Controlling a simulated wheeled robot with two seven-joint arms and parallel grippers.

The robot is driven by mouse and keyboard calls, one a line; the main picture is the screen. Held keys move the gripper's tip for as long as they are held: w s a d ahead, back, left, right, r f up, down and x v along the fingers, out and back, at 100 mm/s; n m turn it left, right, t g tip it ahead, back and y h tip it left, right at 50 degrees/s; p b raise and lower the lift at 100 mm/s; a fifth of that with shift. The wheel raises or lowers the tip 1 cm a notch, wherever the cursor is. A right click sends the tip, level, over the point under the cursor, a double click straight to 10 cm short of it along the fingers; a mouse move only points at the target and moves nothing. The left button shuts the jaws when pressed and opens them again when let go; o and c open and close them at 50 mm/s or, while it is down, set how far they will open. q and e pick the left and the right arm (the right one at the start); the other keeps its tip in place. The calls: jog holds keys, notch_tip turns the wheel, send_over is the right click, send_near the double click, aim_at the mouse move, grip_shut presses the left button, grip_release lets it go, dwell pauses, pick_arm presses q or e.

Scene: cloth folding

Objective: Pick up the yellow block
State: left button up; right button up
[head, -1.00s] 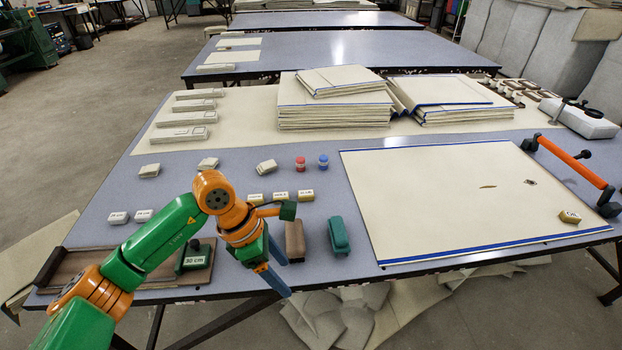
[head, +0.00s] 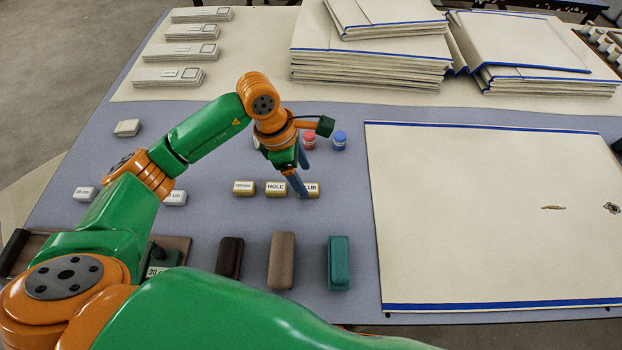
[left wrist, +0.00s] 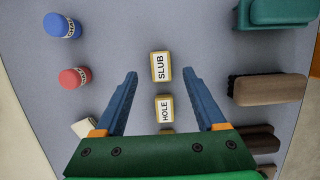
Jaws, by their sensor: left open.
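Three small yellow-sided blocks with white label tops stand in a row on the blue-grey table: a left one (head: 244,188), the HOLE block (head: 276,189) and the SLUB block (head: 313,190). My left gripper (head: 301,178) is open above the table by the SLUB block and partly hides it in the head view. In the left wrist view, the SLUB block (left wrist: 161,66) lies between the lines of the two blue fingers, near their tips. The HOLE block (left wrist: 165,108) shows between the fingers, closer to the palm. My right gripper is not in view.
Red (head: 308,140) and blue (head: 339,140) round pieces stand just behind the row. Black (head: 230,258), brown (head: 282,260) and teal (head: 339,263) blocks stand in front. A cream cloth panel (head: 480,220) lies to the right, folded stacks (head: 370,65) behind.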

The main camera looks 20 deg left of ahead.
aim_at(308, 188)
pick_arm(q)
jog(key=x, duration=0.4)
jog(key=shift+f, duration=0.15)
jog(key=shift+s+a, duration=0.1)
grip_shut()
